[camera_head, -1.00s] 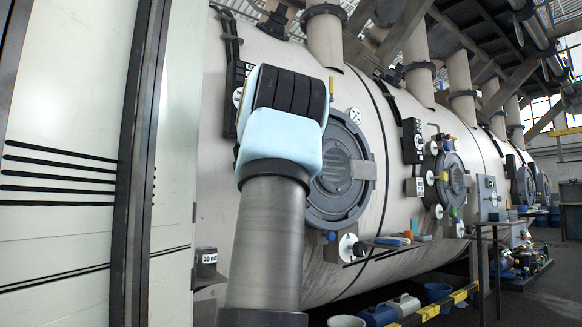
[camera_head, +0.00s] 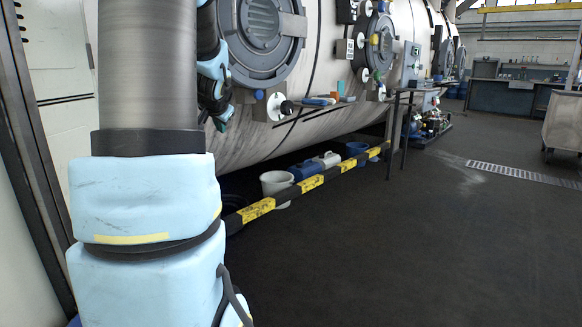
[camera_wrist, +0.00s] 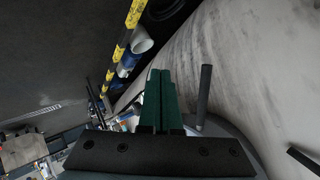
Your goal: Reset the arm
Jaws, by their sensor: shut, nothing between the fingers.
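My gripper shows in the wrist view (camera_wrist: 160,85) with its two green fingers side by side and touching, nothing between them. In the head view my gripper (camera_head: 222,116) hangs beside my arm, in front of the machine's pale shell, partly hidden by my own arm. My arm's large links fill the left of the head view. The big dyeing vessel (camera_head: 330,60) with its round grey door (camera_head: 262,38) stands just behind my gripper. I cannot tell the gap between gripper and vessel.
A yellow-and-black rail (camera_head: 312,183) runs low along the vessel, with a white bucket (camera_head: 275,181) and blue containers (camera_head: 305,171) behind it. A small shelf (camera_head: 335,103) juts from the vessel. The dark floor (camera_head: 420,240) on the right is clear, with a drain grate (camera_head: 520,173).

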